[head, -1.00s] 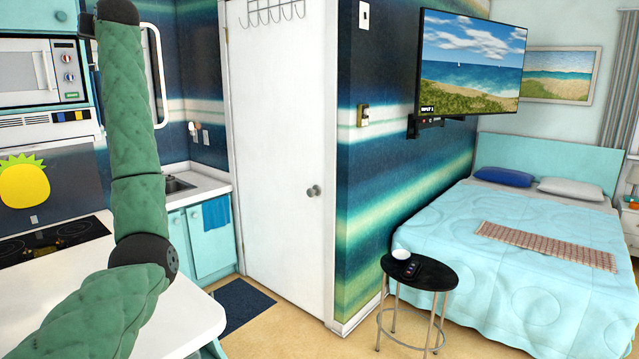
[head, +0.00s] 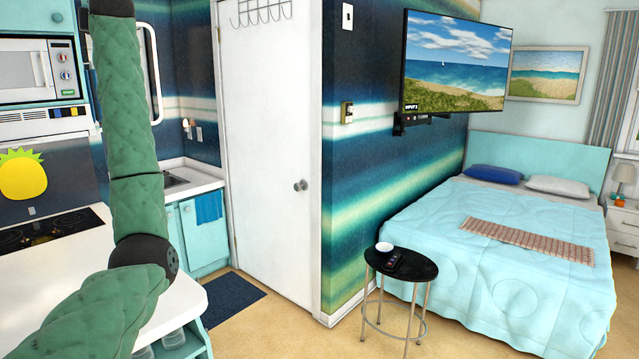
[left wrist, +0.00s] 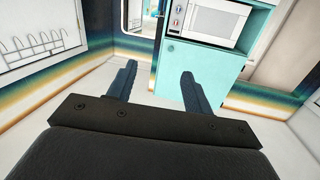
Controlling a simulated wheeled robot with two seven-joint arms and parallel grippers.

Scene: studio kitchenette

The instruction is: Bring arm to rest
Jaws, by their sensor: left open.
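My left arm (head: 135,190), in a green quilted sleeve with dark joints, rises along the left side of the head view. It is bent at a dark elbow and its upper end leaves the top of the picture. My left gripper (left wrist: 158,88) shows in the left wrist view, with its two dark fingers apart and nothing between them. In that view the fingers stand in front of a teal cabinet and a microwave some way off. The left gripper is outside the head view. My right arm and right gripper are in neither view.
A white counter (head: 165,320) lies beneath my left arm. A bed (head: 500,260) stands at right, below a wall television (head: 455,65).

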